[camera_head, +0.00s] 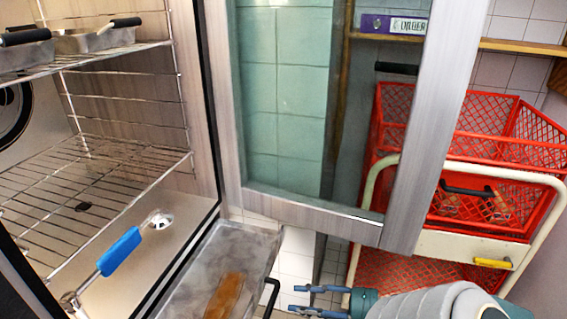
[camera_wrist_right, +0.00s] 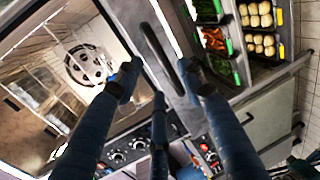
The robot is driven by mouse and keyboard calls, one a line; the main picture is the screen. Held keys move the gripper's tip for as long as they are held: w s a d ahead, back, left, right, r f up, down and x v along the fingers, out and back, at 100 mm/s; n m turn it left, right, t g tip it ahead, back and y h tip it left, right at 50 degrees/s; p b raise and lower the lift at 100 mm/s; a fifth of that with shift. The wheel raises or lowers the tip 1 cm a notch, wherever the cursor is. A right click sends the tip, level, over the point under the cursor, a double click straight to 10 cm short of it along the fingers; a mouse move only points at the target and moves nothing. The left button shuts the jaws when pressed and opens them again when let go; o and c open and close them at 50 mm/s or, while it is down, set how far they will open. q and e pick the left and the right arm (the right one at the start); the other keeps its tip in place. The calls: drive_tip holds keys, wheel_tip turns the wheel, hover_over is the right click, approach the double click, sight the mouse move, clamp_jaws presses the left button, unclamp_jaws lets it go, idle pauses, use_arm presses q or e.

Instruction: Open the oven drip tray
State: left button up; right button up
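The oven (camera_head: 170,235) stands at the left with its door (camera_head: 400,190) swung open. A grey metal tray (camera_head: 250,240), which looks like the drip tray, sticks out low at the oven's front. A brown patch or piece lies in it, and a black handle (camera_head: 271,294) is at its right side. My right gripper (camera_head: 303,300) is right of this handle, with a visible gap, its fingers spread and empty. In the right wrist view its fingers (camera_wrist_right: 160,85) are also apart, before the oven front. My left gripper is not in view.
A cart with red crates (camera_head: 500,150) stands at the right. The wrist view shows knobs (camera_wrist_right: 140,145) and food bins (camera_wrist_right: 262,45).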

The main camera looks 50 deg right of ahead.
drive_tip(key=shift+v, duration=1.7)
